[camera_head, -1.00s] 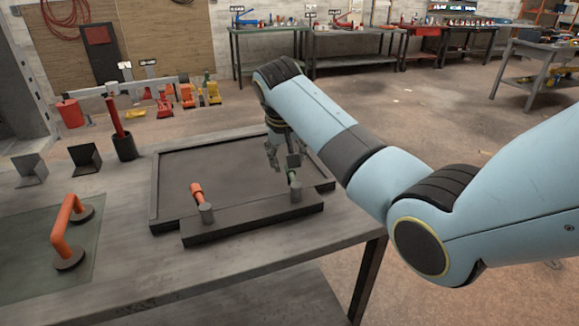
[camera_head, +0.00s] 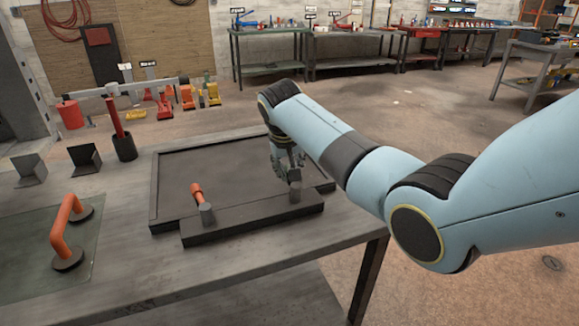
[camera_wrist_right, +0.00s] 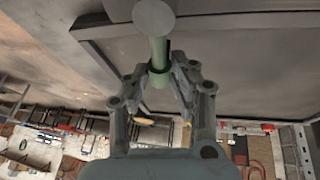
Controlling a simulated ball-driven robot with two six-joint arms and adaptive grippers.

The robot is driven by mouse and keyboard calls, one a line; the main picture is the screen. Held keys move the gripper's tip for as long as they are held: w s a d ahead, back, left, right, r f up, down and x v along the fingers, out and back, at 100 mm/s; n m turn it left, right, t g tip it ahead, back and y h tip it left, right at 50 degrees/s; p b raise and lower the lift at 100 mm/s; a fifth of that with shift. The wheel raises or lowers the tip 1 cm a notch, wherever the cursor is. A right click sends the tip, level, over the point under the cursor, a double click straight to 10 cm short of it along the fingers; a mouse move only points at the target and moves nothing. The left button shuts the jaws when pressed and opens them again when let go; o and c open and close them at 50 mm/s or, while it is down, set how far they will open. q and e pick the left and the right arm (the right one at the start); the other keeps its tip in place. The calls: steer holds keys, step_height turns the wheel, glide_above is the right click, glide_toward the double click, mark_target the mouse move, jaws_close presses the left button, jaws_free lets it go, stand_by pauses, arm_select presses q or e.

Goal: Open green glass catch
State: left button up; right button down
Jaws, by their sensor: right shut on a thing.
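The green catch (camera_wrist_right: 158,52) is a green lever on a round grey post, seen close up in the right wrist view. My right gripper (camera_wrist_right: 160,74) is shut on the green lever, with one finger on each side. In the head view the right gripper (camera_head: 289,170) is at the right end of the frame's front bar, and its fingers hide most of the green lever; the grey post (camera_head: 295,192) shows below. An orange catch (camera_head: 197,193) on a like post stands at the left of the bar. The dark frame (camera_head: 154,195) lies on the bench. My left gripper is not in view.
A suction lifter with an orange handle (camera_head: 60,231) stands on a glass pane (camera_head: 22,272) at left. A dark cup (camera_head: 124,147) with a red stick and two dark angled stands (camera_head: 85,158) sit further back. The bench front is clear.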

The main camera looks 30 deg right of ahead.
steer(key=shift+d, duration=0.1)
stand_by(0.5)
steer(key=m+p, duration=0.1)
steer(key=d+m+g, duration=0.1)
steer(key=m, duration=0.1)
steer(key=shift+s+d+r+h+p, duration=0.15)
steer(key=shift+s+h+p, duration=0.25)
steer(key=m, duration=0.1)
steer(key=s+d+m+g, duration=0.1)
steer(key=m+p, duration=0.1)
steer(key=shift+s+d+m+h, duration=0.2)
steer(key=shift+d+m+h, duration=0.1)
steer(key=shift+m, duration=0.1)
steer(key=s+m+g, duration=0.1)
steer(key=m, duration=0.1)
steer(key=s+d+m+g, duration=0.1)
steer(key=m, duration=0.2)
steer(key=shift+s+g, duration=0.4)
steer(key=shift+s+a+m+g+y+p, duration=0.1)
steer(key=shift+s+m+g+y, duration=0.2)
steer(key=shift+m, duration=0.4)
steer(key=shift+s+d+m+g+h+p, duration=0.1)
steer(key=shift+s+m, duration=0.3)
steer(key=shift+m, duration=0.3)
steer(key=shift+s+a+m+g+y+p, duration=0.1)
steer(key=shift+s+m+g+y, duration=0.2)
steer(key=shift+m, duration=0.4)
steer(key=c, duration=1.1)
jaws_free()
steer(key=shift+s, duration=0.1)
